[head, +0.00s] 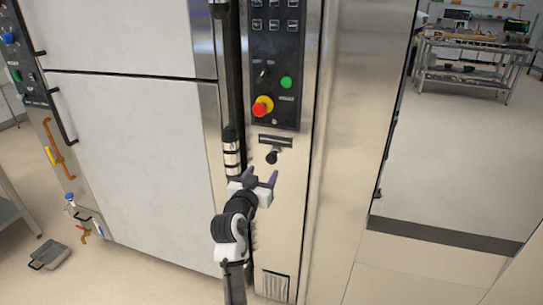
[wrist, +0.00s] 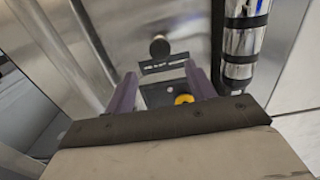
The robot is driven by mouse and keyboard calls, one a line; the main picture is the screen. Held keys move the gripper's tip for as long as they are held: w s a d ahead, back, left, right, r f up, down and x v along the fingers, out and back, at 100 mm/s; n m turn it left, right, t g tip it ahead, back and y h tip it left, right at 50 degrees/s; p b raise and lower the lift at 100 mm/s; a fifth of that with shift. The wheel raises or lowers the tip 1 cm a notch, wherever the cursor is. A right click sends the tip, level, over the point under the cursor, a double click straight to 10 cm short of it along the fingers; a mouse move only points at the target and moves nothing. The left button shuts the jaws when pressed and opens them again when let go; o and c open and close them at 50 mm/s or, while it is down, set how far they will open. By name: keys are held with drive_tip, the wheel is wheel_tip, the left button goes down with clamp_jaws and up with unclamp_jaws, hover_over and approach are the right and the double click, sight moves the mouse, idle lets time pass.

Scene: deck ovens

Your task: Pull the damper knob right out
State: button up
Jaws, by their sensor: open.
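The damper knob (head: 272,157) is a small dark round knob on the steel column, below a black label strip (head: 275,141). In the wrist view the knob (wrist: 159,46) shows beyond the fingertips, roughly centred between them, with the label (wrist: 165,63) beside it. My gripper (head: 262,175) is open and empty, with purple fingers, just below the knob in the head view. In the wrist view the fingers of my gripper (wrist: 158,78) stand apart. I see no contact with the knob.
Above the knob is a black control panel (head: 276,60) with a red-yellow stop button (head: 262,106) and a green button (head: 286,82). A vertical chrome-and-black handle (head: 231,150) stands close left. A vent grille (head: 275,285) is lower down. Open floor lies to the right.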

sight(271, 160)
drive_tip(key=p+x, duration=0.1)
drive_tip(key=x, duration=0.8)
drive_tip(key=shift+w, duration=0.25)
